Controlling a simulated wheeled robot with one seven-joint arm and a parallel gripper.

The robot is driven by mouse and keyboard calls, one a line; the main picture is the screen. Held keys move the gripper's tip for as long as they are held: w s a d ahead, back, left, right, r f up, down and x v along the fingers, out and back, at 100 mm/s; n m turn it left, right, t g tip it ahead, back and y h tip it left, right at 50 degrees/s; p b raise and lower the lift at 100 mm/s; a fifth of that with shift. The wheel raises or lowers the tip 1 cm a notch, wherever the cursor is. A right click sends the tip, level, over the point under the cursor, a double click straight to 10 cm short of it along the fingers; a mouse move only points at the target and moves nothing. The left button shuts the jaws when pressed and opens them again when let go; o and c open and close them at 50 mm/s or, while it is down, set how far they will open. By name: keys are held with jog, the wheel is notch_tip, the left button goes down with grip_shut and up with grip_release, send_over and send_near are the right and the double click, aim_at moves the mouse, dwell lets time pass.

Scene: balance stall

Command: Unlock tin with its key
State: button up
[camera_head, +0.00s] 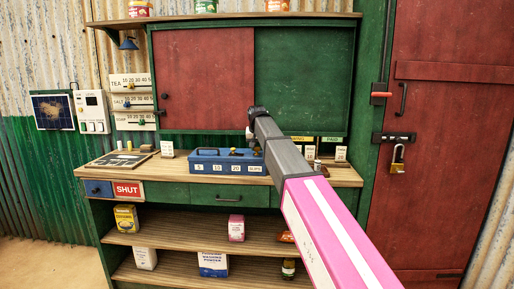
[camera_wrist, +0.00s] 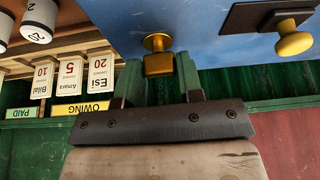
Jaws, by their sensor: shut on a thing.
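In the head view my arm hides the gripper's fingers and the key.
Name cards (camera_wrist: 70,75) and the OWING strip (camera_wrist: 82,109) stand close by the gripper. The red sliding door (camera_head: 203,80) of the cupboard rises behind the tin. A SHUT sign (camera_head: 127,189) is at the counter's front left. A padlock (camera_head: 398,158) hangs on the red door at right.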

jog(key=shift+m, duration=0.5)
jog(key=o, duration=0.9)
jog(key=shift+o, duration=0.2)
jog(key=shift+r, duration=0.15)
jog(key=v, duration=1)
jog(key=shift+a+r, duration=0.2)
jog(key=shift+r, duration=0.05)
jog(key=shift+s, duration=0.25)
